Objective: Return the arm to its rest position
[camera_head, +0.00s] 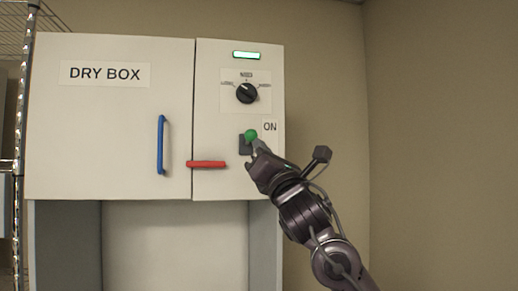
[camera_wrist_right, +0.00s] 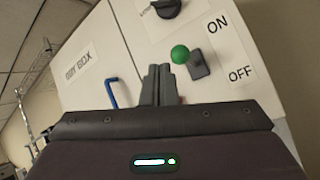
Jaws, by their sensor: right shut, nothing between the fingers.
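My right arm comes in from the lower right in the head view. Its gripper (camera_head: 256,150) is in front of the dry box's control panel, just below the green ball-tipped switch (camera_head: 251,134). In the right wrist view the right gripper (camera_wrist_right: 157,70) is shut, with nothing between its fingers. The green knob (camera_wrist_right: 180,54) and its dark base stand to the right of the fingertips, apart from them in that view. The knob is at the upper end of the switch, near the ON label (camera_head: 270,127). My left gripper is not in view.
The dry box (camera_head: 110,120) is white, with a blue vertical handle (camera_head: 161,145) and a red horizontal handle (camera_head: 206,164). A black dial (camera_head: 247,93) and a lit green indicator (camera_head: 246,55) are above the switch. A wire rack (camera_head: 22,110) stands at the left. Bare wall is at the right.

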